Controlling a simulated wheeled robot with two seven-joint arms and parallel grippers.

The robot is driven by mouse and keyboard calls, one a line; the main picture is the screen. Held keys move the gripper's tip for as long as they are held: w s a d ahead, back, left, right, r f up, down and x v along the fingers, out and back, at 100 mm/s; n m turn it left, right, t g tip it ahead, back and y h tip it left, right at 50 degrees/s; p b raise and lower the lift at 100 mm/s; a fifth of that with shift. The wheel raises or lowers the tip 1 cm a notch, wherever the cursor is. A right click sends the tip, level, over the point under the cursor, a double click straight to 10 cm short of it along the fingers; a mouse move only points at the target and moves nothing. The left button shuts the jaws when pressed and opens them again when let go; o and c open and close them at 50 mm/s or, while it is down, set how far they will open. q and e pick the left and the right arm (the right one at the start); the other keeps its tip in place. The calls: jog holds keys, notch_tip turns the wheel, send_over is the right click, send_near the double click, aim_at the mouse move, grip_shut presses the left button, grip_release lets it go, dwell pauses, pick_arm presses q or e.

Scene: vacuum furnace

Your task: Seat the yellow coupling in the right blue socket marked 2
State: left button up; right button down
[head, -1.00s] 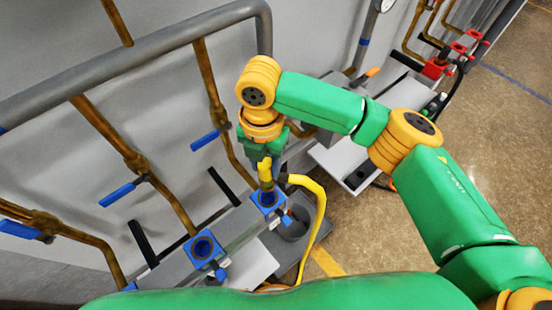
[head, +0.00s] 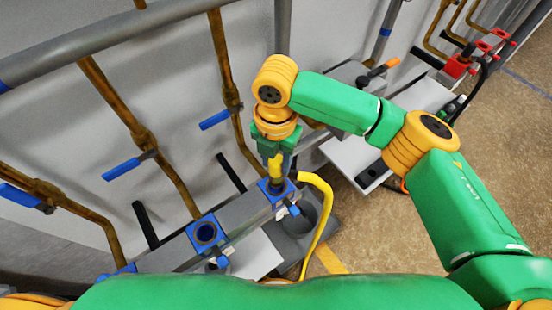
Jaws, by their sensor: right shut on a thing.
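The yellow coupling (head: 276,167) on its yellow hose (head: 324,203) is held upright in my right gripper (head: 277,160). Its lower end is at the right blue socket (head: 267,193), and the gripper and coupling hide much of that socket's opening. I cannot tell how deep the coupling sits. The other blue socket (head: 206,234), to the left on the same grey rail, is empty with a dark round hole. No marking can be read on either socket. My left gripper is out of view.
Brown pipes with blue lever handles (head: 129,166) stand behind the rail. A grey cup-shaped holder (head: 306,213) is right of the right socket. A white shelf (head: 355,160) and red fittings (head: 458,66) lie farther right. Open floor (head: 515,130) is at the right.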

jog(key=shift+f+b, duration=0.55)
jog(key=shift+f, duration=0.1)
jog(key=shift+w+f+b, duration=0.15)
jog(key=shift+f+b, duration=0.65)
jog(key=shift+b, duration=0.05)
jog(key=shift+f+b, duration=0.45)
jog(key=shift+f, duration=0.75)
jog(key=shift+f, duration=0.25)
jog(key=shift+c, duration=1.8)
grip_release()
notch_tip(320, 180, up, 7)
jog(key=shift+r+b, duration=0.1)
jog(key=shift+b, duration=0.45)
